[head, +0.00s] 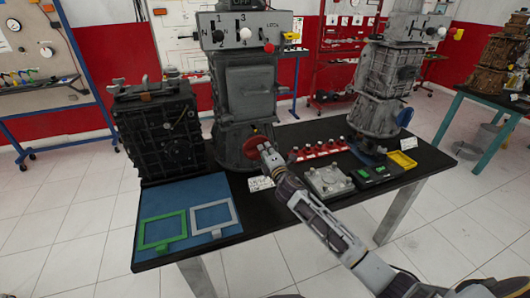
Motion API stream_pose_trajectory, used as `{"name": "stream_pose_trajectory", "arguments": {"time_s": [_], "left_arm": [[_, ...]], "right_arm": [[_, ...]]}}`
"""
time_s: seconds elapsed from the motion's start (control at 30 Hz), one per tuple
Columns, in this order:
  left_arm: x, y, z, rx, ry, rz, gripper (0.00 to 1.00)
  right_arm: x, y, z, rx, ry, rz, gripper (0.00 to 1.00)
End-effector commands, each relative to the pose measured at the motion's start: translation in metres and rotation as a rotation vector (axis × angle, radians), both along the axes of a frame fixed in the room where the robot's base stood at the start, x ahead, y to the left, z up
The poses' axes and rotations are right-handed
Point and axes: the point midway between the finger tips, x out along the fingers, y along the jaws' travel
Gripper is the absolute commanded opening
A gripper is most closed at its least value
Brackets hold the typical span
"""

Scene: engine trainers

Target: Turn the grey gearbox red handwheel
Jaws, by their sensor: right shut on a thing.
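The grey gearbox (246,92) stands upright on the black table, with a gear-shift panel (250,28) on top. Its red handwheel (256,143) is low on its front. My right gripper (265,149) is at the handwheel's right side, shut on its rim. The fingers and wrist cover part of the wheel. My left gripper is not in view.
A dark engine block (160,130) stands left of the gearbox. A blue mat (190,238) with green and grey frames lies at the front left. A second gearbox (383,85), a grey plate (328,180) and a yellow tray (402,160) are to the right.

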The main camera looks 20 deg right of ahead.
Motion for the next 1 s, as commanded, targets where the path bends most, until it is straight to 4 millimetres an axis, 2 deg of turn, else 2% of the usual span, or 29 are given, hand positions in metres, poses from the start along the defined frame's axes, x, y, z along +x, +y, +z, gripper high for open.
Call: {"name": "stream_pose_trajectory", "arguments": {"time_s": [0.13, 0.3, 0.5, 1.0], "left_arm": [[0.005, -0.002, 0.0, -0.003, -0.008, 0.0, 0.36], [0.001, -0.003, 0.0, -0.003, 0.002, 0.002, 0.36], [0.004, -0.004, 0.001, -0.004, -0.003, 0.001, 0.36], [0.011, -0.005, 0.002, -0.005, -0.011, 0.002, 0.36]], "right_arm": [[0.0, -0.001, -0.005, 0.139, 0.006, -0.002, 0.0], [0.0, -0.001, -0.009, 0.273, 0.012, -0.002, 0.0], [0.0, -0.001, -0.011, 0.38, 0.016, -0.002, 0.0], [0.0, -0.001, -0.012, 0.439, 0.018, -0.002, 0.0]]}}
